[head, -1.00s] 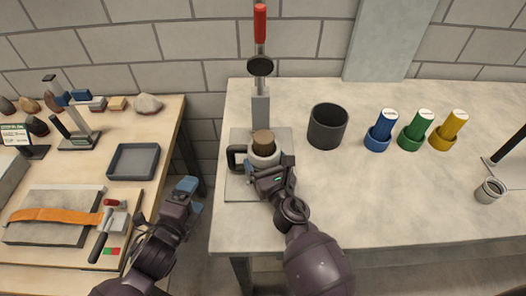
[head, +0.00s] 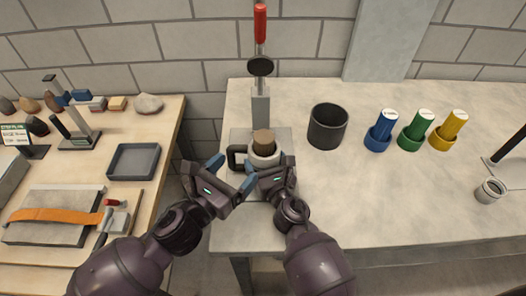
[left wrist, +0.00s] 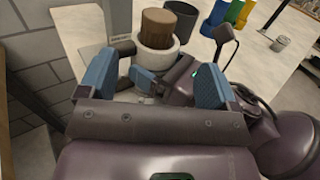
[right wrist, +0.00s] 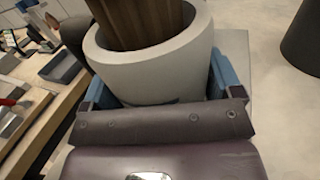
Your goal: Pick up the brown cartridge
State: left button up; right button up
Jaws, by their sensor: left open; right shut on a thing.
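The brown cartridge (head: 263,138) stands upright in a pale round cup (head: 262,158) on the base plate of a press. Its ribbed brown side shows in the right wrist view (right wrist: 143,20), and its top rises above the rim in the left wrist view (left wrist: 157,28). My right gripper (head: 268,174) is shut on the pale cup, with its blue fingers on either side of the cup in the right wrist view (right wrist: 160,88). My left gripper (head: 233,171) is open and empty, just left of the cup, with both blue fingers apart in the left wrist view (left wrist: 150,80).
The lever press (head: 261,105) with a red handle stands behind the cup. A dark bin (head: 327,127) and blue (head: 380,135), green (head: 415,133) and yellow (head: 446,132) tubes stand to the right. A gap separates the left bench (head: 170,150).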

aim_at(257, 143)
pick_arm(q)
jog(key=x, duration=0.6)
jog(key=shift+s, duration=0.1)
pick_arm(e)
jog(key=shift+d+f, duration=0.25)
pick_arm(q)
jog(key=shift+x, duration=2.8)
jog(key=shift+a+r, duration=0.15)
pick_arm(e)
jog(key=shift+s, duration=0.1)
pick_arm(q)
jog(key=c, duration=1.4)
jog(key=shift+r, duration=0.15)
